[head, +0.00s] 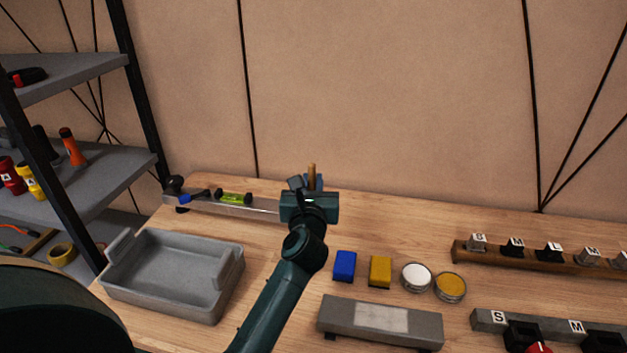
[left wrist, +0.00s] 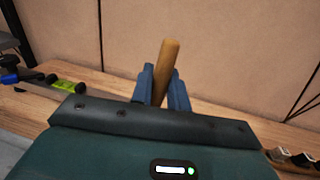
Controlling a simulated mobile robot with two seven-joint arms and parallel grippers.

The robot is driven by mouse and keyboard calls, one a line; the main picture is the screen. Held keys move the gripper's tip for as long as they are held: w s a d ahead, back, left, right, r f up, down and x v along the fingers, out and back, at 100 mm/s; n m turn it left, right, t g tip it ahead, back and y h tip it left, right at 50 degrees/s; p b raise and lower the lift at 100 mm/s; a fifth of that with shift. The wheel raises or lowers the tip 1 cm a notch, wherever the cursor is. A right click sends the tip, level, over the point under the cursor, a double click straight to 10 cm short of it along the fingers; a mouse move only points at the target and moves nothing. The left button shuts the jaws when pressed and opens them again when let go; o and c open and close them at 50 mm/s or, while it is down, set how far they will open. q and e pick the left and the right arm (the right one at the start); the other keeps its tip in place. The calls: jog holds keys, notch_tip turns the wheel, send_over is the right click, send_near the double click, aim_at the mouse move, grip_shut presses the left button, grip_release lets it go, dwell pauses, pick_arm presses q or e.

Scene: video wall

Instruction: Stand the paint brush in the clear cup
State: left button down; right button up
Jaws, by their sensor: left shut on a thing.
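My left gripper (head: 306,184) is above the back part of the wooden bench, and its arm comes up from below. Its blue fingers (left wrist: 164,88) are shut on a tan wooden stick, which looks like the paint brush handle (head: 312,170). In the left wrist view the handle (left wrist: 168,60) sticks up between the fingers and leans slightly right. The brush's lower end is hidden behind the gripper. I cannot make out the clear cup in either view; the gripper and arm cover part of the bench. My right gripper is not in view.
A grey tray (head: 232,288) stands left on the bench. A grey rail (head: 262,206) with a green level (head: 234,198) lies behind it. Blue (head: 344,266) and yellow (head: 380,271) blocks, round tins (head: 416,277) and a grey block (head: 336,319) lie right. Shelves (head: 90,190) stand left.

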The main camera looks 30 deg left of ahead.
pick_arm(q)
jog(key=shift+w, duration=0.1)
jog(key=shift+f, duration=0.85)
jog(key=shift+f+b, duration=0.85)
jog(key=shift+b, duration=0.2)
jog(key=shift+f+b, duration=0.65)
jog(key=shift+b, duration=0.05)
jog(key=shift+f+b, duration=0.65)
jog(key=shift+b, duration=0.1)
jog(key=shift+f+b, duration=0.75)
jog(key=shift+f, duration=0.2)
jog(key=shift+f+b, duration=1.8)
jog(key=shift+f, duration=0.55)
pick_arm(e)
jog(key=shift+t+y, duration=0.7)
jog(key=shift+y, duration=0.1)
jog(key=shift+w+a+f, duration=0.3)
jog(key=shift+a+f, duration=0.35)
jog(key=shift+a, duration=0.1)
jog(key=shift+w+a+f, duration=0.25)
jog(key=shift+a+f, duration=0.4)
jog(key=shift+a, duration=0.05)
pick_arm(q)
jog(key=c, duration=1.3)
grip_release()
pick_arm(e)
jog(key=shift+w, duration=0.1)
